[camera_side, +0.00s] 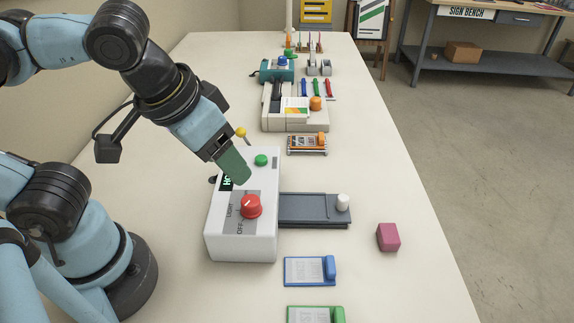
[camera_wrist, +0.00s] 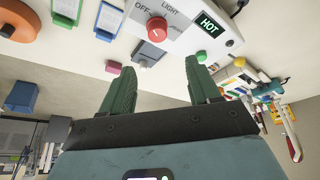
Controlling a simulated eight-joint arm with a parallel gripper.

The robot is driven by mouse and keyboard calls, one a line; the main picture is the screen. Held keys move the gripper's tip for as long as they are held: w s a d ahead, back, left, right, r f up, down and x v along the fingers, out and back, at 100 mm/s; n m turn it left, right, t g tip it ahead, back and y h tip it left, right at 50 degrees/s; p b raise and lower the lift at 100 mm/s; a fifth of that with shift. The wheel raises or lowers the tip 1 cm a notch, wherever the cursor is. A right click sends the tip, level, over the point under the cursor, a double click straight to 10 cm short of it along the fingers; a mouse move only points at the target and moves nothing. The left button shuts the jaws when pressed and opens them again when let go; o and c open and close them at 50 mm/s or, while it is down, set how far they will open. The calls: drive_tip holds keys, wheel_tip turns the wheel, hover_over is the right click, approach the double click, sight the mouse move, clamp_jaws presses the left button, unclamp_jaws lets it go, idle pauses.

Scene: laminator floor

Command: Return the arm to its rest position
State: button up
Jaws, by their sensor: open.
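My gripper (camera_side: 236,168) hangs over the top of the white laminator (camera_side: 225,244), close to its display. In the wrist view my gripper (camera_wrist: 158,90) shows two green fingers spread apart with nothing between them. The laminator's red knob (camera_side: 251,206) also shows in the wrist view (camera_wrist: 157,28), beside the printed words OFF and LIGHT. The display (camera_wrist: 209,24) reads HOT. A green button (camera_side: 261,160) sits near the far end of the laminator. In the side view the fingers cover part of the display, and they overlap so that the gap is hidden.
A grey tray (camera_side: 300,222) with a white knob (camera_side: 343,202) joins the laminator's right side. A pink block (camera_side: 388,237), a blue clipboard (camera_side: 304,271) and a green one (camera_side: 308,316) lie nearby. A yellow-tipped lever (camera_side: 241,132) stands behind the gripper. The table's right side is mostly clear.

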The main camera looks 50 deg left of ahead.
drive_tip(key=w+a+f, duration=0.1)
drive_tip(key=w+a, duration=0.1)
drive_tip(key=a, duration=0.1)
drive_tip(key=w+a+f+t, duration=0.1)
drive_tip(key=w+a+f, duration=0.1)
drive_tip(key=w, duration=0.1)
drive_tip(key=w+a+f+t, duration=0.1)
drive_tip(key=w+a+f, duration=0.1)
drive_tip(key=w+a, duration=0.1)
drive_tip(key=shift+a+f, duration=0.15)
drive_tip(key=shift+a, duration=0.2)
drive_tip(key=shift+w+a+f, duration=0.1)
drive_tip(key=shift+w+a, duration=0.05)
drive_tip(key=shift+a, duration=0.25)
